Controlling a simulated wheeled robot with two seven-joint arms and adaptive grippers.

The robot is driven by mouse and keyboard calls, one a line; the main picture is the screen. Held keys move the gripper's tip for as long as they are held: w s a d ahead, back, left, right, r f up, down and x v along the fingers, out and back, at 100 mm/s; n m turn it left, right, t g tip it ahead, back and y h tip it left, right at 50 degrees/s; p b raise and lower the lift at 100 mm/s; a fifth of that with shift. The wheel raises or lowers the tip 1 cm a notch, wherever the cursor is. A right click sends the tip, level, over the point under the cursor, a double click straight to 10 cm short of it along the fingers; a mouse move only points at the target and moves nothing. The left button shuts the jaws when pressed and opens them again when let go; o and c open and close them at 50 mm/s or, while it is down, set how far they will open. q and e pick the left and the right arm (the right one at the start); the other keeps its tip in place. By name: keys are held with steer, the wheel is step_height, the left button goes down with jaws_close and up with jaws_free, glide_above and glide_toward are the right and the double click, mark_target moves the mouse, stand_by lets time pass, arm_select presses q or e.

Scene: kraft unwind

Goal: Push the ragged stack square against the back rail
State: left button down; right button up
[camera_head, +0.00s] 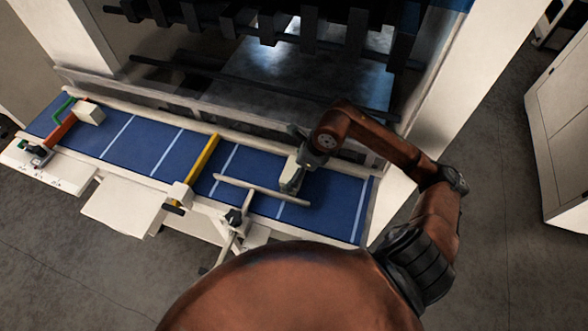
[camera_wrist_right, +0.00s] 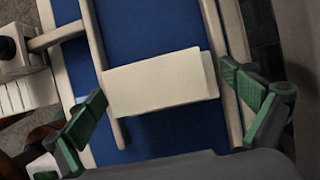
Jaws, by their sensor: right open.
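A pale cream stack (camera_head: 289,172) stands on the blue bed (camera_head: 333,190) near its right end, partly hidden by my right gripper. In the right wrist view, the stack (camera_wrist_right: 160,84) shows a slightly offset layer at its right edge. The rail runs along the back of the bed in the head view (camera_head: 240,142). My right gripper (camera_head: 297,170) is open; in the wrist view its green-padded fingers (camera_wrist_right: 166,92) are spread on either side of the stack. My left gripper is out of view.
A cream bar (camera_head: 262,190) on a clamp post (camera_head: 234,217) stands at the stack's front side. A yellow bar (camera_head: 202,160) crosses the bed. A red fixture (camera_head: 61,130) and white block (camera_head: 90,112) are at far left. Dark machine parts hang behind.

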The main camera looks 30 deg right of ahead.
steer(key=v, duration=1.2)
